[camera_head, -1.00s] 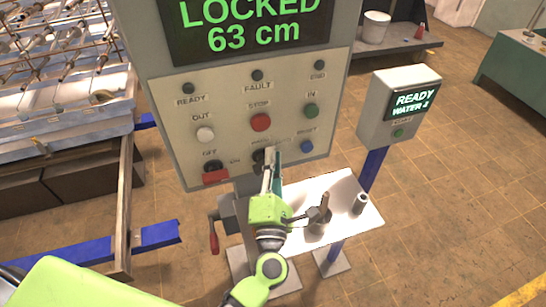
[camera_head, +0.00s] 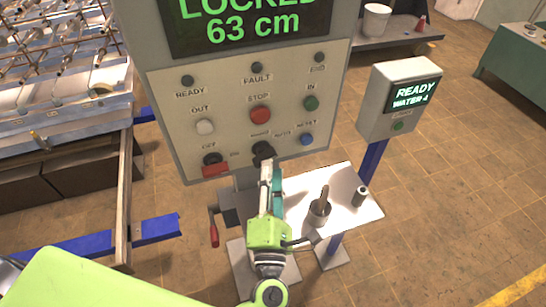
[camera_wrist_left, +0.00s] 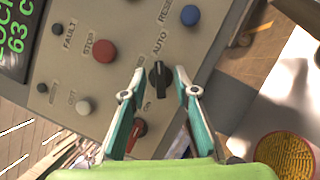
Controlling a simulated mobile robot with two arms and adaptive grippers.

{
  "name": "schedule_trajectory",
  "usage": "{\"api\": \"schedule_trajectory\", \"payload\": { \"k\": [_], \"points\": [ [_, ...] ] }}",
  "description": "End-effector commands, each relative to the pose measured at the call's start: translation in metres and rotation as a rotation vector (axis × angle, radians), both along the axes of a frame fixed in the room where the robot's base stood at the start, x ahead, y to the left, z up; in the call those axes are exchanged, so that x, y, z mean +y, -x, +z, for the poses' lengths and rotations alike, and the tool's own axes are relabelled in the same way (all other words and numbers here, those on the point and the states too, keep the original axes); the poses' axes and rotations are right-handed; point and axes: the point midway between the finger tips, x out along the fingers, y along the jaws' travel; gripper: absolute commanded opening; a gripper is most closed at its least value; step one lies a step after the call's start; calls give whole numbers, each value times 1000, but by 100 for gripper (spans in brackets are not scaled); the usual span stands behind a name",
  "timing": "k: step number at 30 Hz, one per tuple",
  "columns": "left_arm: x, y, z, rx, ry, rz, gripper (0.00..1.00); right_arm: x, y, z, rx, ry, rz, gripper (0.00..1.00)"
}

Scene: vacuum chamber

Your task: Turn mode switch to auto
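The mode switch, a black knob (camera_head: 263,150), sits low in the middle of the grey control panel (camera_head: 230,131), below the red STOP button. In the left wrist view the knob (camera_wrist_left: 159,81) stands between my fingertips, and its end with a small pale mark points up toward the AUTO label (camera_wrist_left: 160,43). The MANUAL label is not readable there. My left gripper (camera_head: 271,165) is just below and in front of the knob. In the left wrist view my left gripper (camera_wrist_left: 160,73) is open with a finger on either side. Contact with the knob cannot be told. My right gripper is not in view.
A red-handled OFF/ON switch (camera_head: 214,168) is left of the knob and a blue RESET button (camera_head: 307,139) is right. A small white table (camera_head: 345,222) with a dark holder (camera_head: 320,211) and a metal cylinder (camera_head: 360,197) stands close behind my gripper. A READY display box (camera_head: 385,115) stands right.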

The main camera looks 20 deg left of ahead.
Motion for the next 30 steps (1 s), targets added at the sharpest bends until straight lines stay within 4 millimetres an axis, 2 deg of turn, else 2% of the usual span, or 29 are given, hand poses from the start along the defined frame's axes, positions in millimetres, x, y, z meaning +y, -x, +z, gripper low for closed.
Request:
{"api": "schedule_trajectory", "payload": {
  "k": [3, 10, 30],
  "points": [
    [-6, 24, -6, 4, -1, -1, 28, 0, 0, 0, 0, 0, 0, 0],
    [-13, 51, -11, 2, -2, 1, 28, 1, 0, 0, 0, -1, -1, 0],
    [-15, 55, -10, 0, -5, -4, 28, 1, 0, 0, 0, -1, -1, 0]
  ]
}}
